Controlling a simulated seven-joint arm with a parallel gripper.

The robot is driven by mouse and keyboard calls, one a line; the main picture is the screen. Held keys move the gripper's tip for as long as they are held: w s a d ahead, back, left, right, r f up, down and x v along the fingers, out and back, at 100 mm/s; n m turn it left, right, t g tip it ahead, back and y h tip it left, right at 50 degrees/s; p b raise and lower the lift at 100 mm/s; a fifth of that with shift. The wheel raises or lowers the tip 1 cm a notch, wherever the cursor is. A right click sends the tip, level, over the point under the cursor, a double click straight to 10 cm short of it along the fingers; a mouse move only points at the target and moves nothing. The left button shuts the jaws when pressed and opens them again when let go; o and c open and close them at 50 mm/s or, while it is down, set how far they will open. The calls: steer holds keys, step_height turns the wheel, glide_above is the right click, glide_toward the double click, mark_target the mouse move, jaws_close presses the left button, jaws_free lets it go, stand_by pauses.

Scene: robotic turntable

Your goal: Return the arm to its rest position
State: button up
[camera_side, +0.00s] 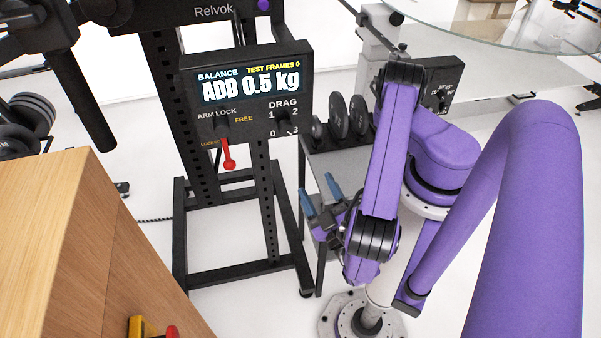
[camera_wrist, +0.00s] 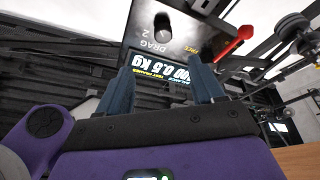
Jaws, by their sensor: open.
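My gripper (camera_side: 322,207) is open and empty in the side view, with its blue fingers apart near the front edge of the grey stand, below and right of the control panel. My purple arm is folded beside it. In the wrist view the two blue fingers of my gripper (camera_wrist: 163,92) point towards the panel (camera_wrist: 180,38), with a clear gap between them. The panel (camera_side: 240,133) reads "ADD 0.5 kg" in the side view. Its red lever (camera_side: 229,160) hangs down at the lower left, apart from my fingers.
Black weight plates (camera_side: 340,115) stand on the grey stand (camera_side: 350,148) behind my gripper. A black rack frame (camera_side: 185,235) is left of it. A wooden cabinet (camera_side: 85,250) fills the lower left. A glass disc (camera_side: 500,25) is at the upper right. White floor shows between cabinet and rack.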

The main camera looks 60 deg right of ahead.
steer(key=s+r+n+g+y, duration=0.3)
steer(key=r+n+g+y, duration=0.3)
steer(key=r, duration=0.5)
steer(key=s+a+r+n+g+y, duration=0.1)
steer(key=s+r+n+g+y, duration=0.2)
steer(key=r+n+g+y, duration=0.3)
steer(key=shift+s+r+n+g+y, duration=0.15)
steer(key=shift+r+n+g+y, duration=0.25)
steer(key=shift+r+g, duration=2.15)
steer(key=shift+f, duration=0.1)
